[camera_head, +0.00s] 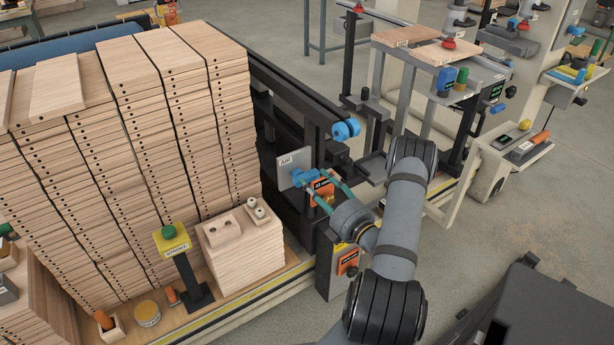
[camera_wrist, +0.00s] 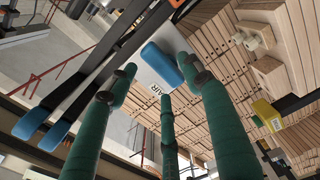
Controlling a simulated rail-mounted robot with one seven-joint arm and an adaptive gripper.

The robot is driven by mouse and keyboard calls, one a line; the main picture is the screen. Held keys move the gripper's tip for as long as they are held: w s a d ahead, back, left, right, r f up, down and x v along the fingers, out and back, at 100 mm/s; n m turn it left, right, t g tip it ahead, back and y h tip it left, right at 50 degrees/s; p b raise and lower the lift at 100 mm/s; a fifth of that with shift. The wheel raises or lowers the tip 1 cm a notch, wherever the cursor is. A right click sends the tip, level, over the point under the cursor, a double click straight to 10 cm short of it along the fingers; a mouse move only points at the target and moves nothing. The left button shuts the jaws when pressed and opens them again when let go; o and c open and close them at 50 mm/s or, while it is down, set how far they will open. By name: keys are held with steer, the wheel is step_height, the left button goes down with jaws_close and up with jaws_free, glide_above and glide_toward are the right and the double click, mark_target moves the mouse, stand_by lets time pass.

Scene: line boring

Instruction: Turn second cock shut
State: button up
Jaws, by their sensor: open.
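A blue cock handle (camera_head: 303,178) is on a pale upright plate labelled AIR (camera_head: 287,168). My gripper (camera_head: 322,186) has teal fingers and reaches toward the plate from the right, close to the blue handle. In the wrist view the blue handle (camera_wrist: 161,65) lies across the plate (camera_wrist: 170,42), between the open fingers (camera_wrist: 160,82). I cannot tell whether any finger touches it. Only this one cock shows clearly, so I cannot tell which cock is the second.
Tall stacks of drilled boards (camera_head: 140,110) stand left of the plate. Two blue rollers (camera_head: 346,129) end the dark rail above my gripper. A yellow block with a green knob (camera_head: 172,240) stands in front of the boards.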

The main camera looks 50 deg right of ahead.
mark_target(309, 179)
steer(key=x, duration=0.4)
steer(key=shift+w, duration=0.4)
steer(key=c, duration=1.1)
